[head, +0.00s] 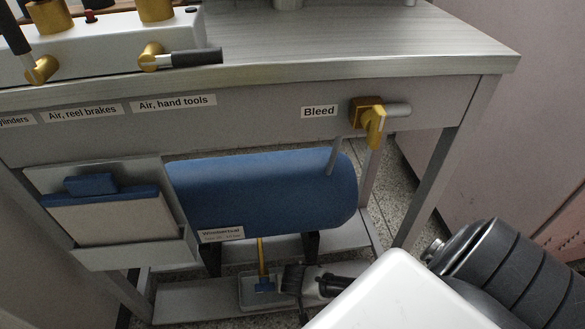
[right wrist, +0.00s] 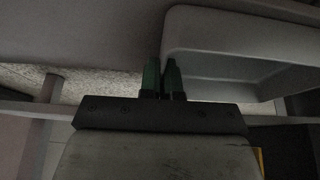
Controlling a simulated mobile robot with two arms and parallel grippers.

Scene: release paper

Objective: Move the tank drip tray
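The drip tray is a small grey open tray (head: 258,302) under the blue tank (head: 265,195), on the low grey shelf. My right gripper (head: 285,281) reaches in from the right to the tray's right side. In the right wrist view the tray (right wrist: 235,45) fills the upper right, and the gripper's dark green fingers (right wrist: 162,78) are close together on either side of its near wall, apparently shut on it. The contact itself is hard to see in the shadow. My left gripper is not in view.
The workbench (head: 360,45) overhangs the tank, with a yellow bleed valve (head: 370,115) on its front. Its right leg (head: 435,180) stands near my arm. A holder with a blue-topped pad (head: 110,220) hangs left. Speckled floor shows behind the tank.

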